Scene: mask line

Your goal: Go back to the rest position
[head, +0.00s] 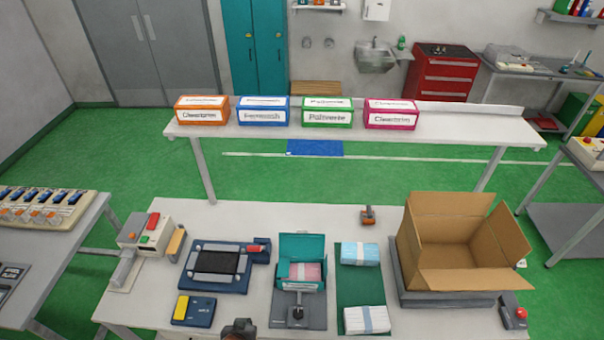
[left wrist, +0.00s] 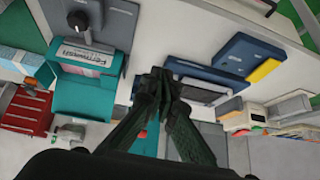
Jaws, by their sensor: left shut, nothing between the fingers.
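My left gripper (head: 239,330) shows only as a small dark piece at the bottom edge of the head view, in front of the white worktable (head: 225,222). In the left wrist view the two dark fingers of my left gripper (left wrist: 157,76) come together at their tips, shut with nothing between them. The table appears turned around in that view, with the teal box (left wrist: 85,93) to the left of the fingers. My right gripper is in neither view.
On the table stand a blue-framed device (head: 188,262), the teal box (head: 304,245) with pink packs, a green mat (head: 358,290) with blue and white packs, and an open cardboard carton (head: 450,262). Several coloured boxes (head: 260,117) line a shelf table behind.

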